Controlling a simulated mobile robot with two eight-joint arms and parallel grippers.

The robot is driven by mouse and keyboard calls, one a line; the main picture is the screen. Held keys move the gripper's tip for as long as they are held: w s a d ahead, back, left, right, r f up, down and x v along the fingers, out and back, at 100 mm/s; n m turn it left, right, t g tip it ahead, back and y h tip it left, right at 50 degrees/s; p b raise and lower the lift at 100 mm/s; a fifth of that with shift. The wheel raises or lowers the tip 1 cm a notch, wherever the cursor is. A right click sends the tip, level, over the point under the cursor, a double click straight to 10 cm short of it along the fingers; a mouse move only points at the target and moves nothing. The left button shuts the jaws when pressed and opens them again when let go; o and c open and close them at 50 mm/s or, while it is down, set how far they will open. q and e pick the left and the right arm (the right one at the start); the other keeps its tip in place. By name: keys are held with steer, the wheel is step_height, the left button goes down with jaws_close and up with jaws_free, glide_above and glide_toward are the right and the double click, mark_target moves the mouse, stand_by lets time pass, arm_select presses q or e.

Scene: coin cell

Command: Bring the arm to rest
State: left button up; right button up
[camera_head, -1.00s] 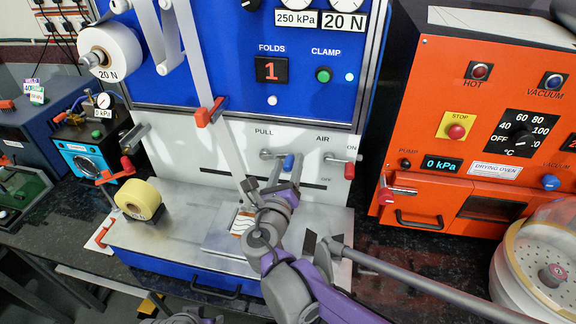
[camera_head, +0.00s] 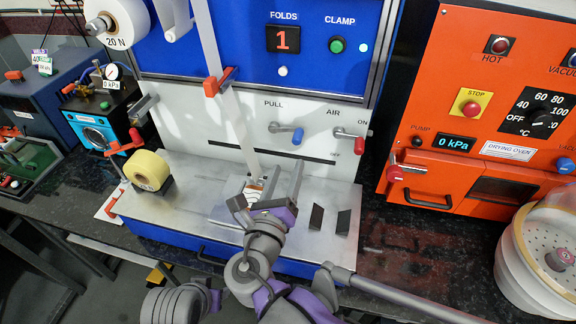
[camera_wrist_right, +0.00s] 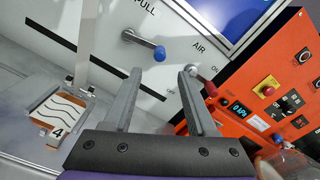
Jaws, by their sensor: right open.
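My right gripper (camera_head: 284,180) is open over the steel bench in front of the white panel. The right wrist view shows its two fingers (camera_wrist_right: 160,82) wide apart with nothing between them. The blue-tipped PULL lever (camera_wrist_right: 142,45) and the red-tipped AIR lever (camera_wrist_right: 203,82) are on the panel beyond the fingers. A small plate with wavy lines and a "4" (camera_wrist_right: 60,108) lies left of the fingers, under a strip; in the head view my right gripper partly hides it. My left gripper is not in view.
The blue folding machine (camera_head: 330,70) stands ahead. The orange drying oven (camera_head: 470,75) and a white round vessel (camera_head: 512,265) are at right.

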stand_by(0.3)
steer(key=s+d+f+m+g+h+p, duration=0.1)
steer(key=s+d+f+m+g, duration=0.3)
steer(key=d+m, duration=0.5)
steer(key=s+d+f+m+g+h, duration=0.1)
steer(key=d+f+m+g, duration=0.3)
steer(key=d+f+m, duration=0.4)
steer(key=s+d+f+m+g+y, duration=0.1)
steer(key=s+m, duration=0.4)
steer(key=m, duration=0.6)
steer(key=s+d+f+m+g+y+p, duration=0.1)
steer(key=s+d+f+m+g+y, duration=0.1)
steer(key=s+m, duration=0.4)
step_height(320, 180, down, 3)
steer(key=m+g+y, duration=0.1)
steer(key=m+y, duration=0.1)
steer(key=m, duration=0.3)
steer(key=shift+s+r+m, duration=0.2)
steer(key=shift+s+m, duration=0.1)
